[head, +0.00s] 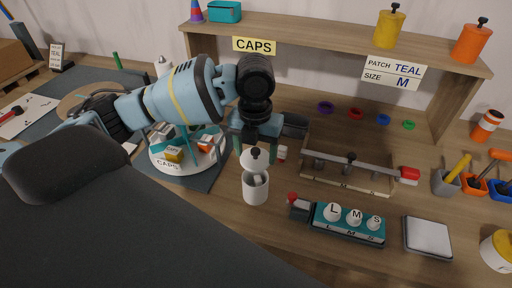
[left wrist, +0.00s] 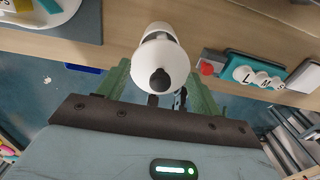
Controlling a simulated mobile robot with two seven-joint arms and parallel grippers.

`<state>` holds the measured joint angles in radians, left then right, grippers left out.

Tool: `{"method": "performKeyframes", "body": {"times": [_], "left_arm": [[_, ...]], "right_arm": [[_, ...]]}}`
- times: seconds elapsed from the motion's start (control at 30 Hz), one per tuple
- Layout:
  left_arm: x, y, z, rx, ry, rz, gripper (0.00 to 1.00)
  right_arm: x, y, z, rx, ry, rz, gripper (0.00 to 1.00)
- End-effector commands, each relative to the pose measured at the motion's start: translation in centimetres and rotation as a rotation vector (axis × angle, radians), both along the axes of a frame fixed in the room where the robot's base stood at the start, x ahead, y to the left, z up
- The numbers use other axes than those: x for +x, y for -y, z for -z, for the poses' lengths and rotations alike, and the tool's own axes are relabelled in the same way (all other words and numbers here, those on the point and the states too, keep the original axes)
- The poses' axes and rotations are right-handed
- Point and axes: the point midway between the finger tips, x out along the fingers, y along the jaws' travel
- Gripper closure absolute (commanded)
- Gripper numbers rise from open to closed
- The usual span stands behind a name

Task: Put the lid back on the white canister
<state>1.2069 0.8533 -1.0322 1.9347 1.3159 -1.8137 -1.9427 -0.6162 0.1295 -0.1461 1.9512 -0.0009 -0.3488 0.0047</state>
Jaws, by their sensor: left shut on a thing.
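The white canister (head: 255,190) stands upright on the wooden table, its mouth uncovered and its inside partly showing. The round white lid (head: 252,162) with a black knob is above the canister's mouth, looking tilted, with a gap at the front. My left gripper (head: 255,148) points down over the canister and is shut on the lid at its knob. In the left wrist view the lid (left wrist: 158,62) hides most of the canister (left wrist: 157,30) behind it, and the knob sits between the fingers (left wrist: 163,97). My right gripper is not in view.
A teal block with L, M, S knobs (head: 348,222) and a red-handled bar fixture (head: 350,165) are right of the canister. A round white CAPS stand (head: 185,162) is to its left. A grey pad (head: 428,238) lies further right. A shelf (head: 330,42) runs along the back.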

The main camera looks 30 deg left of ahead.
Motion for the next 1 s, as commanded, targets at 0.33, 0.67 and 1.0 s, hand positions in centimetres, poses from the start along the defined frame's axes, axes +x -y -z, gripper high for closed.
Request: {"method": "performKeyframes", "body": {"times": [0.33,0.67,1.0], "left_arm": [[0.0,0.0,3.1,0.001,-0.008,0.0,0.56],[0.0,0.0,5.3,0.0,-0.003,-0.001,0.56],[0.0,0.0,6.0,0.001,-0.001,-0.001,0.56]], "right_arm": [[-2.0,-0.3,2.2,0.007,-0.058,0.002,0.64],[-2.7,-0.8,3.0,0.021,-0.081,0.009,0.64],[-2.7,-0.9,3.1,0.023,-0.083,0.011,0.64]]}}
